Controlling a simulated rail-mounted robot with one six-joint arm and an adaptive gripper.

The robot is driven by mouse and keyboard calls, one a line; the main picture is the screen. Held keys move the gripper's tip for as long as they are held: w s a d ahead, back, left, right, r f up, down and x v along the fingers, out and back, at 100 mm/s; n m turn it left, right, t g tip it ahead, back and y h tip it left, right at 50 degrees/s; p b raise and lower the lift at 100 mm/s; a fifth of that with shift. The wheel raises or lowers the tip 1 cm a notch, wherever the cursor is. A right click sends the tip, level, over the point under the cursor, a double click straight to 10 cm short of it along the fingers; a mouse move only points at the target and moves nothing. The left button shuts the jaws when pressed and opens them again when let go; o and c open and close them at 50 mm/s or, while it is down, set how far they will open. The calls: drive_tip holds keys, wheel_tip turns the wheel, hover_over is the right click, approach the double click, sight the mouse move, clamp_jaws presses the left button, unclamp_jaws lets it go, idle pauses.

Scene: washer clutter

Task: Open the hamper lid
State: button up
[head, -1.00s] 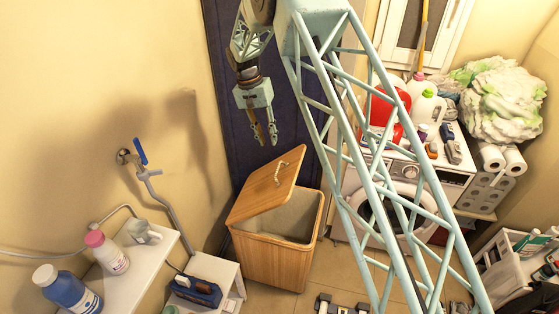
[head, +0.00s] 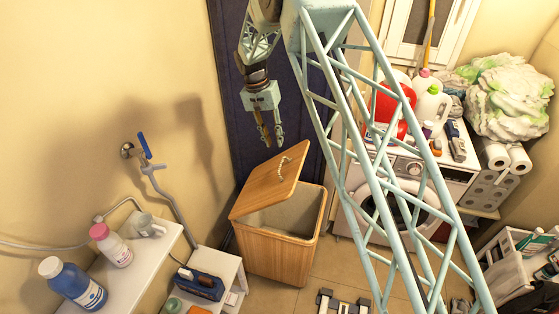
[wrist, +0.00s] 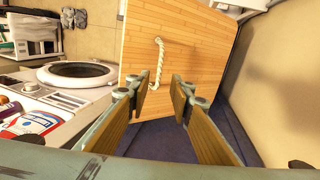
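The wooden hamper (head: 275,257) stands on the floor by the left wall. Its lid (head: 262,192) is tilted up, the far right side raised, and part of the pale inside shows. A rope handle (head: 281,169) is on the lid's outer face. My gripper (head: 273,143) hangs just above and behind the lid's raised edge in the head view, fingers apart and empty. In the wrist view, the lid (wrist: 205,50) and the rope handle (wrist: 158,62) lie beyond the open gripper (wrist: 162,92). The handle is not between the fingers. Any contact with the lid cannot be told.
A washing machine (head: 395,205) loaded with bottles stands right of the hamper. A white shelf (head: 130,275) with bottles and a small white stand (head: 226,268) are at the left. A dark blue door or curtain (head: 228,95) is behind my gripper. Some floor before the hamper is clear.

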sight(281, 164)
drive_tip(key=shift+p+x, duration=0.35)
drive_tip(key=shift+x, duration=5.2)
clamp_jaws()
